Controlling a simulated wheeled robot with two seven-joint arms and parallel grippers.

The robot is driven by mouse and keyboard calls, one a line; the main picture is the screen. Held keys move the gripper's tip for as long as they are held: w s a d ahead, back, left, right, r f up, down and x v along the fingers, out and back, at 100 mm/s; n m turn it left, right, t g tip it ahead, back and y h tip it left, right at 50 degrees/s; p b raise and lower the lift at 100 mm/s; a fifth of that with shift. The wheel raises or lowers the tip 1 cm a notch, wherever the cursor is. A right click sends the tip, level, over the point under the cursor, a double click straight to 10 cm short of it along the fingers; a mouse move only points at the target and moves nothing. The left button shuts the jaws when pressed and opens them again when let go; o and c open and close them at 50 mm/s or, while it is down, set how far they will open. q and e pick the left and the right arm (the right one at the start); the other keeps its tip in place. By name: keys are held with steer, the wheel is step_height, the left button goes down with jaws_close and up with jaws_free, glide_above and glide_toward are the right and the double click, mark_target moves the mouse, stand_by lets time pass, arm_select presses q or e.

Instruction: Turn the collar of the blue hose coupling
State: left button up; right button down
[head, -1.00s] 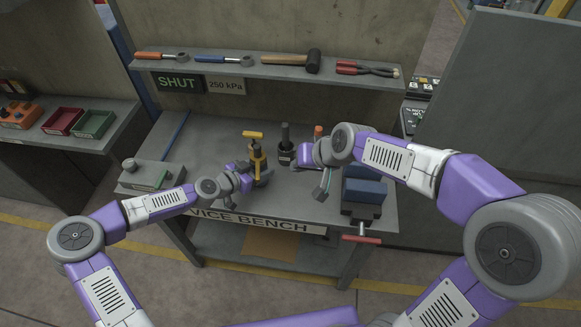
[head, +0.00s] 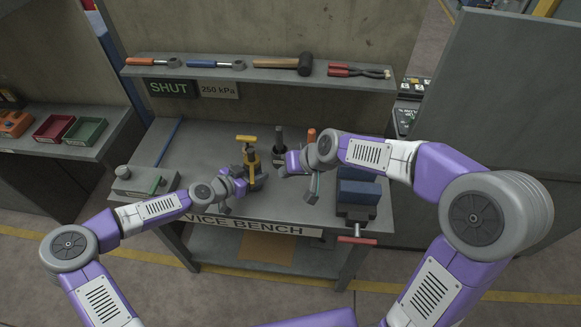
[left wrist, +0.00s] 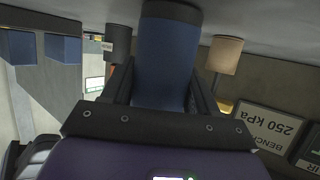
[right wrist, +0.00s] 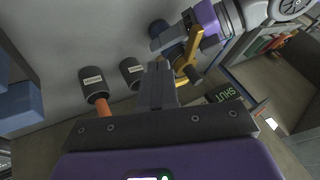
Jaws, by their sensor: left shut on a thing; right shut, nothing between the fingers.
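The blue hose coupling (left wrist: 167,65) stands upright on the bench; the left wrist view shows it large and upside down. My left gripper (head: 250,176) is shut around its blue body, one finger on each side. A yellow collar with a T-shaped handle (head: 246,139) sits on its top. In the right wrist view the yellow part (right wrist: 190,62) shows just beyond my right gripper (right wrist: 158,75), which is shut and empty. In the head view my right gripper (head: 284,164) is right of the coupling, seemingly apart from the yellow handle.
A dark-topped coupling (head: 279,140) and an orange one (head: 311,137) stand to the right. A blue vice (head: 358,190) is at the bench's right front. A sign (head: 169,88) reads SHUT, beside a 250 kPa plate (head: 219,91). A grey box (head: 145,181) sits at the left.

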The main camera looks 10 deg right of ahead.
mark_target(252, 174)
steer(key=w+a+f, duration=0.2)
steer(key=a+f, duration=0.1)
steer(key=a, duration=0.3)
steer(key=shift+w+f, duration=0.2)
steer(key=shift+f, duration=0.2)
steer(key=shift+a, duration=0.15)
